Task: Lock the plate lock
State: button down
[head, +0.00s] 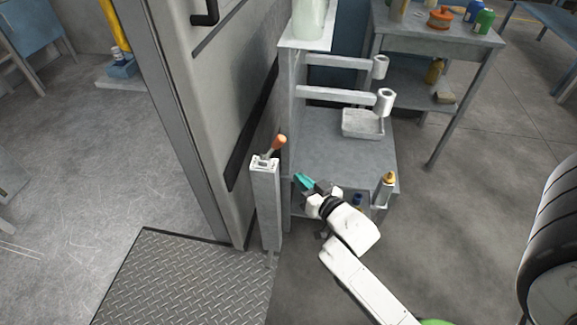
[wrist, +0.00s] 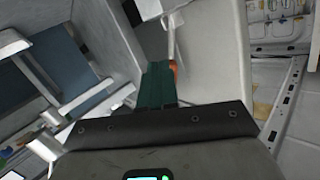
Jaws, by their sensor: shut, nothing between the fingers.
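The plate lock appears to be the narrow grey post (head: 267,205) beside the door frame and the diamond-pattern plate (head: 180,280). A lever with an orange handle (head: 280,142) rises from its top and leans to the right. My gripper (head: 303,181) has teal fingers and is shut and empty. It is to the right of the post and lower in the picture than the handle, apart from it in the head view. In the wrist view the shut fingers (wrist: 158,82) cover most of the orange handle (wrist: 174,67); only a sliver shows at their right edge.
A grey shelf stand (head: 345,150) with projecting arms, a white tray (head: 362,124) and bottles is close behind my gripper. A large grey door panel (head: 215,80) stands left of the post. A workbench (head: 440,40) with cans is farther back.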

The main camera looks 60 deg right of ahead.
jog(key=s+f+t+b, duration=0.3)
jog(key=s+t+b, duration=0.2)
jog(key=t+b, duration=0.2)
jog(key=shift+d+f+b, duration=0.15)
jog(key=shift+d+b, duration=0.15)
jog(key=shift+b, duration=0.2)
jog(key=b, duration=0.1)
send_near(272, 149)
jog(key=w+d+r, duration=0.3)
jog(key=r, duration=0.2)
jog(key=shift+a+f, duration=0.1)
jog(key=shift+f, duration=0.05)
jog(key=shift+w+n, duration=0.1)
jog(key=shift+n, duration=0.2)
